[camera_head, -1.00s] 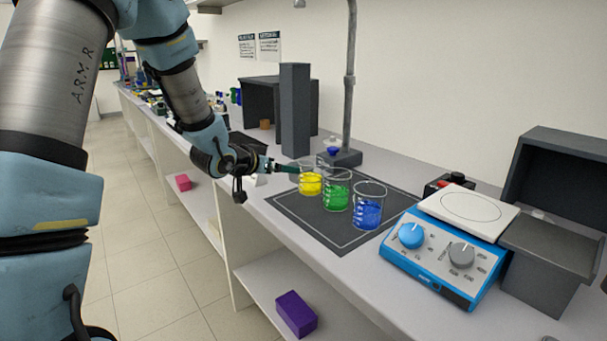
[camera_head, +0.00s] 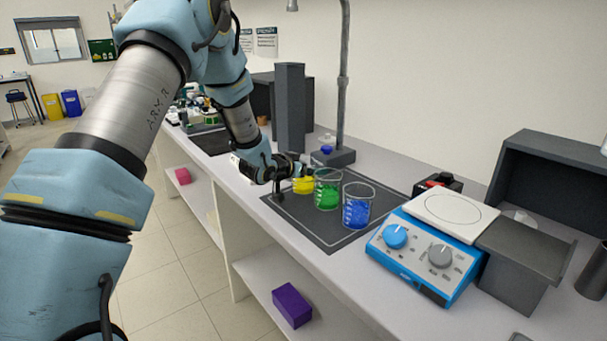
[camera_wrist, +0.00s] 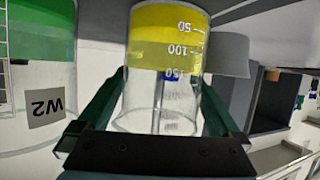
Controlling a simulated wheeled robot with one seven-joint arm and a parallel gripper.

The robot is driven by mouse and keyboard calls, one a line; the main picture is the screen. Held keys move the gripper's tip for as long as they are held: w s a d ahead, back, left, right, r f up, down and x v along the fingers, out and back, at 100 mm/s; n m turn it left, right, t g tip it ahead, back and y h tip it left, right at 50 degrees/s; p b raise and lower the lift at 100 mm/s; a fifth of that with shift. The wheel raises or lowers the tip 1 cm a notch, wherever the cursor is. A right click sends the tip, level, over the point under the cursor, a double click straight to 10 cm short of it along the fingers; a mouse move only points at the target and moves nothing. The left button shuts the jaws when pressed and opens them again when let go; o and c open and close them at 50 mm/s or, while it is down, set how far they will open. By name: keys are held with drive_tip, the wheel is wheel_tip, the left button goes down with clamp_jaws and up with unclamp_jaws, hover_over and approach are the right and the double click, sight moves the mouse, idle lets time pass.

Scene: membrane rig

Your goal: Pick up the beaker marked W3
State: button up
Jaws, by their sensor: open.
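Three glass beakers stand in a row on the dark mat (camera_head: 325,240), holding yellow, green and blue contents. In the wrist view, the green beaker (camera_wrist: 37,50) bears the label W2, seen upside down. The yellow beaker (camera_wrist: 165,95) fills the space between the two fingers of my open gripper (camera_wrist: 163,100); its scale shows, but no W label. In the head view, my gripper (camera_head: 300,170) is at the yellow beaker (camera_head: 303,186) and partly covers it. Next to it are the green beaker (camera_head: 327,192) and the blue beaker (camera_head: 357,208). I read no W3 anywhere.
A blue hotplate (camera_head: 425,255) with two knobs stands right of the mat. A stand pole (camera_head: 343,80) and a dark grey upright block (camera_head: 290,110) rise behind the beakers. A dark open box (camera_head: 545,190) is at the right. A purple block (camera_head: 292,305) lies on the lower shelf.

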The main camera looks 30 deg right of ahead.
drive_tip(key=shift+w+d+f, duration=0.1)
drive_tip(key=shift+d, duration=0.05)
drive_tip(key=c, duration=1.4)
drive_tip(key=shift+o, duration=0.2)
